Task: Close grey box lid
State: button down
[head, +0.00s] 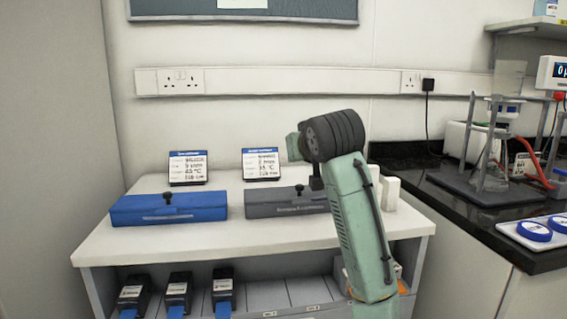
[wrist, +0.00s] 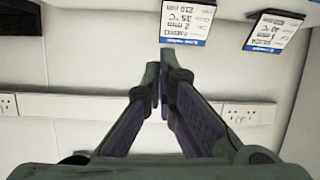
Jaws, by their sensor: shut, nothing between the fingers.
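The grey box (head: 285,204) sits on the white bench to the right of a blue box. Its lid looks flat and down, with a dark knob on top; my arm hides its right end. My gripper (wrist: 164,76) shows in the wrist view with its fingers together and nothing between them. It is above the bench near the wall, over or behind the grey box's right part; the exact distance is unclear. The grey box is not visible in the wrist view.
The blue box (head: 168,207) has a similar knob. Two sign cards (head: 187,167) (head: 261,164) stand behind the boxes. Small white blocks (head: 390,192) stand right of my arm. A black counter (head: 470,200) with lab glassware is at right. The bench front is clear.

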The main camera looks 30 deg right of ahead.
aim_at(302, 201)
jog(key=s+f+t+b, duration=0.1)
jog(key=f+b, duration=0.1)
jog(key=shift+s+a+f+t+b, duration=0.1)
jog(key=shift+s+f+t+b, duration=0.1)
jog(key=shift+t+b, duration=0.15)
jog(key=s+t+b, duration=0.1)
jog(key=t+b, duration=0.1)
jog(key=s+f+t+h+b, duration=0.1)
jog(key=b, duration=0.1)
jog(key=shift+s+a+f+t, duration=0.2)
jog(key=shift+s+a+t, duration=0.1)
jog(key=shift+a+t, duration=0.1)
jog(key=shift+s+a+f+b, duration=0.1)
jog(key=shift+s+f+b, duration=0.15)
jog(key=shift+s+b, duration=0.2)
